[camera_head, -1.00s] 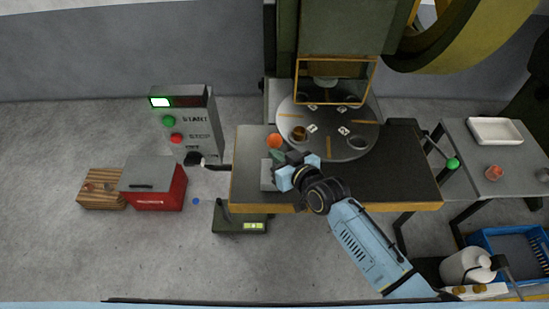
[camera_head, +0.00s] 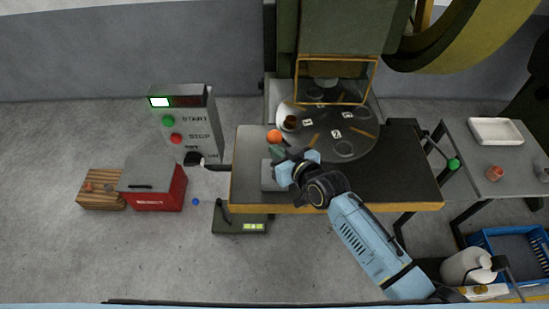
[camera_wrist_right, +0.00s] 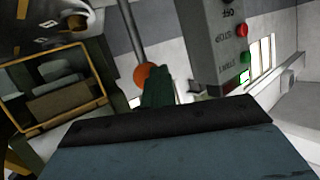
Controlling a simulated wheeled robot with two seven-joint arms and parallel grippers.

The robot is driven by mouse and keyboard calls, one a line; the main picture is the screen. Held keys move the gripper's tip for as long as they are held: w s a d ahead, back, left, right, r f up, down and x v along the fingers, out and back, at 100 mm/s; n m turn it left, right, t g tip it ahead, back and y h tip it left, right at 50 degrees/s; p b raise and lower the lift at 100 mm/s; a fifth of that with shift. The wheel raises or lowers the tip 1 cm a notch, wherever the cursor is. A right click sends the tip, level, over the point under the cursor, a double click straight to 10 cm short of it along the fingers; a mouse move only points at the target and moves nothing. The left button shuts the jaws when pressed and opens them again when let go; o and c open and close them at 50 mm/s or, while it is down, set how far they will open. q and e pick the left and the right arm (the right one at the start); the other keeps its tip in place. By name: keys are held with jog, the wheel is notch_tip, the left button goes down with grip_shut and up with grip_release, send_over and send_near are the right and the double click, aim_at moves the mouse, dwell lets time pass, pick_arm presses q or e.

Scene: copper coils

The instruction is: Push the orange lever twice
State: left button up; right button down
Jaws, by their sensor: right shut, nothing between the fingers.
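The orange lever knob (camera_head: 274,136) stands at the left part of the dark worktable, beside the round dial plate. In the right wrist view the orange knob (camera_wrist_right: 142,76) sits at the end of a grey rod (camera_wrist_right: 132,30). My right gripper (camera_head: 278,152) is shut and empty, with its green fingertips just in front of the knob. In the right wrist view the green fingertips (camera_wrist_right: 157,84) appear right beside the knob; I cannot tell whether they touch it. My left gripper is not in view.
A control box (camera_head: 185,120) with green and red buttons stands left of the worktable (camera_head: 400,180). A red reject bin (camera_head: 165,197) is farther left. A side table (camera_head: 510,165) stands right.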

jog(key=shift+w+r, duration=0.35)
jog(key=shift+w, duration=0.55)
dwell(0.6)
dwell(0.5)
jog(key=s+f+p, duration=0.2)
jog(key=s+p, duration=0.1)
jog(key=s, duration=0.4)
jog(key=shift+s, duration=0.3)
dwell(0.5)
jog(key=shift+s+f+p, duration=0.2)
jog(key=shift+s+p, duration=0.35)
jog(key=shift+s, duration=0.7)
jog(key=shift+s+f+p, duration=0.2)
jog(key=shift+s+p, duration=0.35)
jog(key=shift+s, duration=0.7)
jog(key=shift+f, duration=0.1)
